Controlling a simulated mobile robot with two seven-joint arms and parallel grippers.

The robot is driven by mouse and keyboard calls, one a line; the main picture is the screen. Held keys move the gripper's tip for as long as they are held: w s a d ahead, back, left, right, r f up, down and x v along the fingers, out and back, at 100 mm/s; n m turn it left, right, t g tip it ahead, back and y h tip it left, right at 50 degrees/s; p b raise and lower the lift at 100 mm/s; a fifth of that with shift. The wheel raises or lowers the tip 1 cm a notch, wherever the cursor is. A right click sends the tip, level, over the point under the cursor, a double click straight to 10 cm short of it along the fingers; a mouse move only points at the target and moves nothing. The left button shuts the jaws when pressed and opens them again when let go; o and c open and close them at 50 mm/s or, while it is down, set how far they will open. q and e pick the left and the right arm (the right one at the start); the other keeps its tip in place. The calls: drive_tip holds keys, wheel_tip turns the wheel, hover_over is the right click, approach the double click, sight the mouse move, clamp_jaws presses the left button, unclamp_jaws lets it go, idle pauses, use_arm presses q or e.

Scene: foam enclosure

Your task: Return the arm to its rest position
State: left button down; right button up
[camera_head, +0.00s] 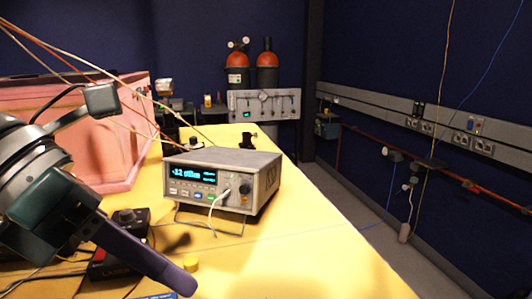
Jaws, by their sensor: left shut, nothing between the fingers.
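My left gripper (178,280) comes in from the left edge, large and close to the camera. Its dark finger part slants down and right over the yellow tabletop (310,262), towards the bottom edge. It looks shut, with nothing held. Part of my left arm is cut off by the left edge. A grey bench instrument (222,180) with a lit blue display stands on the table, to the right of the gripper and apart from it. My right gripper is not in view.
A pink foam enclosure (118,150) stands behind my left arm, with thin cables above it. A small black box (130,222) and a yellow cap (190,264) lie close to the gripper. The table's front right is clear.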

use_arm(q)
drive_tip(key=d+r+n+t+h+p, duration=0.1)
drive_tip(key=d+r+n+t+h, duration=0.15)
drive_tip(key=d+r+h, duration=0.55)
wheel_tip(320, 180, up, 11)
drive_tip(key=w+n+t+p, duration=0.2)
drive_tip(key=w+n+t, duration=0.1)
drive_tip(key=n+t, duration=0.7)
drive_tip(key=w+a+f+n+t+y, duration=0.25)
drive_tip(key=a+n+t+y, duration=0.45)
drive_tip(key=n, duration=1)
drive_tip(key=s+a+f+n+g+y+p, duration=0.2)
drive_tip(key=s+a+f+n+g+y, duration=0.1)
drive_tip(key=a+f+n+g+y, duration=0.55)
drive_tip(key=s+f+n+g+p, duration=0.25)
drive_tip(key=s+f+g, duration=0.25)
drive_tip(key=s, duration=0.5)
drive_tip(key=s+f+n+g+p, duration=0.1)
drive_tip(key=s+f+n+g, duration=0.25)
drive_tip(key=s, duration=0.55)
wheel_tip(320, 180, up, 35)
drive_tip(key=a+m+p, duration=0.1)
drive_tip(key=p, duration=3.4)
drive_tip(key=shift+w+y+p, duration=0.15)
drive_tip(key=shift+y+p, duration=0.2)
drive_tip(key=shift+p, duration=0.05)
